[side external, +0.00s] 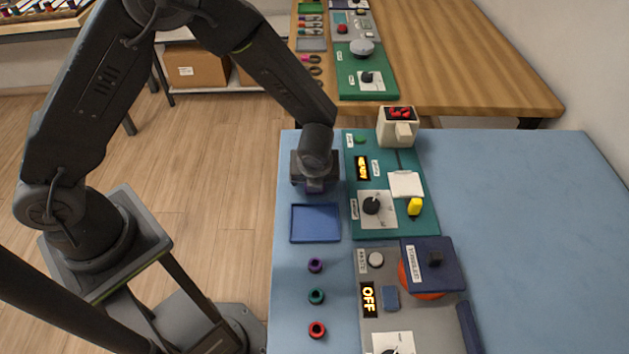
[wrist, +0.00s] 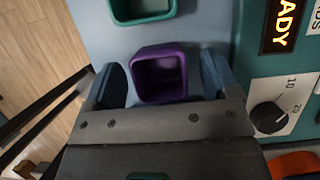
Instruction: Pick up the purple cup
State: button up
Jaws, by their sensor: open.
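The purple cup (wrist: 160,93) shows in the wrist view as a squarish open cup with rounded corners. It lies between the two dark fingers of my open gripper (wrist: 162,83), with a narrow gap on each side. In the side external view my gripper (side external: 315,187) points down at the left edge of the blue mat, just beyond a blue tray. There my gripper mostly hides the cup; only a small purple patch shows beneath it.
A green cup (wrist: 142,8) sits just beyond the purple cup. The blue tray (side external: 315,223) is empty. Purple (side external: 316,265), teal (side external: 316,297) and red (side external: 317,330) round pieces stand nearer. A green panel (side external: 400,222) with a dial is close on the right.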

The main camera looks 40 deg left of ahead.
jog(key=shift+f, duration=0.1)
jog(key=c, duration=1)
